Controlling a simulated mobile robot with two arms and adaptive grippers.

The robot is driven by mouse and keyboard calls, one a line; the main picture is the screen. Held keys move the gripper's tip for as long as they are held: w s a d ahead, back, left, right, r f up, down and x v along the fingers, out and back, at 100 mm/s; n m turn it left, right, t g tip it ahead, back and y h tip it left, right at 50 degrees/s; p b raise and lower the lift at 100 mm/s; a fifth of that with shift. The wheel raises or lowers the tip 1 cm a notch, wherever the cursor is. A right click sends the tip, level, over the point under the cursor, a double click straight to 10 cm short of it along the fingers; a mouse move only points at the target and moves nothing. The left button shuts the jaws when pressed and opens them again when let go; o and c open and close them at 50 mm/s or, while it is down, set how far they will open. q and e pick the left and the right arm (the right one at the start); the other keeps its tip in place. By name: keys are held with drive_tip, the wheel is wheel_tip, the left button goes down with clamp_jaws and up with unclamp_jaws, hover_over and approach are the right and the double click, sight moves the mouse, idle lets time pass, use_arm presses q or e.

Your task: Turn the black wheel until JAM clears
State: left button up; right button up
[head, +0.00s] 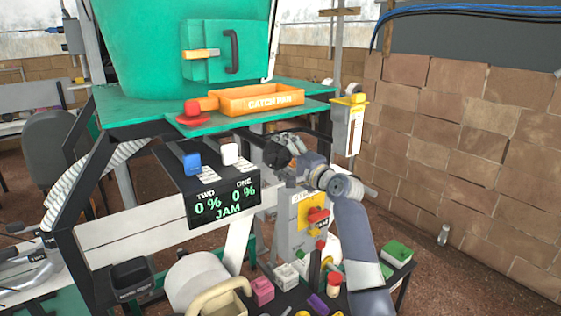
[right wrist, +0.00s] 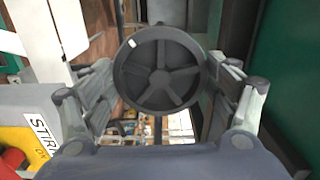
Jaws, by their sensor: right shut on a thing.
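The black wheel (right wrist: 158,75) faces me in the right wrist view, a spoked disc with a white mark at the upper left of its rim. In the head view the wheel (head: 276,153) is partly hidden by my gripper. My right gripper (head: 287,153) is shut on the wheel, with one finger at each side of its rim in the wrist view. The dark display (head: 224,202) shows TWO 0 %, ONE 0 % and the word JAM in green. My left gripper is not in view.
Above the wheel is a green table (head: 130,108) with an orange catch pan (head: 262,100) and a red button (head: 192,108). Blue (head: 192,163) and white (head: 230,153) levers stand left of the wheel. A grey-yellow control box (head: 312,212) and several small objects lie below.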

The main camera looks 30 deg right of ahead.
drive_tip(key=n+b, duration=0.2)
drive_tip(key=n, duration=0.2)
drive_tip(key=shift+d, duration=0.1)
drive_tip(key=n+b, duration=0.1)
drive_tip(key=n, duration=0.2)
drive_tip(key=shift+r, duration=0.2)
drive_tip(key=shift+r, duration=0.1)
drive_tip(key=o, duration=0.9)
drive_tip(key=shift+c, duration=0.2)
drive_tip(key=shift+o, duration=1)
drive_tip(key=shift+f, duration=0.2)
drive_tip(key=shift+f, duration=0.1)
